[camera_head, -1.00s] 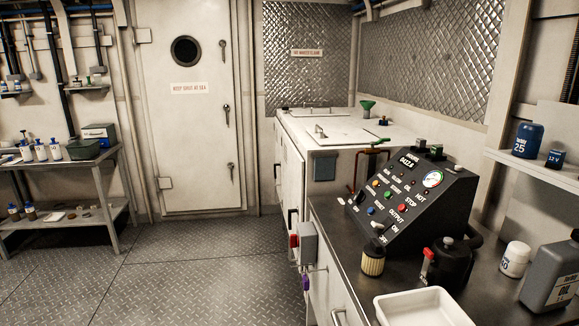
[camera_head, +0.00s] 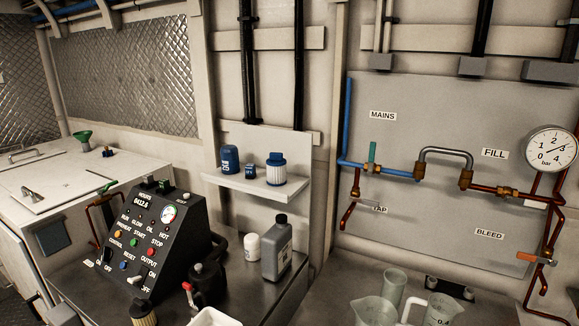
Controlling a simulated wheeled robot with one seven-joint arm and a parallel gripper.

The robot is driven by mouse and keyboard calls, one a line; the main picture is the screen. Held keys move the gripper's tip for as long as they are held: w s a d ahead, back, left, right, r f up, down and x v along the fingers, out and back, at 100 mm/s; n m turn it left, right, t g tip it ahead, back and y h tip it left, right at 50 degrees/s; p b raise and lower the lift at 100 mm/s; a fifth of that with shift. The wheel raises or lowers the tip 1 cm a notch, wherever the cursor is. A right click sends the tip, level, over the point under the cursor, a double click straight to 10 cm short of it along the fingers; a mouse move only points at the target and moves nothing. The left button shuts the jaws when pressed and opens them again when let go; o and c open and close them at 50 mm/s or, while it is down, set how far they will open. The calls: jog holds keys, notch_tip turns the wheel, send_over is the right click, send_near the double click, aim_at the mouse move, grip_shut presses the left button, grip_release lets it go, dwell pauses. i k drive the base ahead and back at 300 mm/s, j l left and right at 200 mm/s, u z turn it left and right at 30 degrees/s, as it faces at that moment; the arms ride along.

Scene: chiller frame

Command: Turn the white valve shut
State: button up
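No part of my gripper shows. A pipe board (camera_head: 420,110) on the right wall carries blue and copper pipes and labels MAINS, FILL, TAP and BLEED. A small pale, roughly level piece (camera_head: 536,204) sits on the copper pipe below the gauge; it may be a white valve lever, but it is too small to be sure. A teal lever (camera_head: 372,152) stands upright on the blue pipe by MAINS. An orange lever (camera_head: 527,257) lies roughly level by BLEED. A round pressure gauge (camera_head: 551,148) is at the board's upper right.
A black control panel (camera_head: 150,235) stands on the dark counter at left, with a grey bottle (camera_head: 277,248) and a white jar (camera_head: 252,247) beside it. Clear jugs (camera_head: 436,309) stand below the board. A small shelf (camera_head: 258,188) holds blue-and-white containers.

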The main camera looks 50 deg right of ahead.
aim_at(534, 204)
jog(key=z, duration=3.25)
jog(key=l+u, duration=0.1)
jog(key=l, duration=0.15)
jog(key=i, duration=0.05)
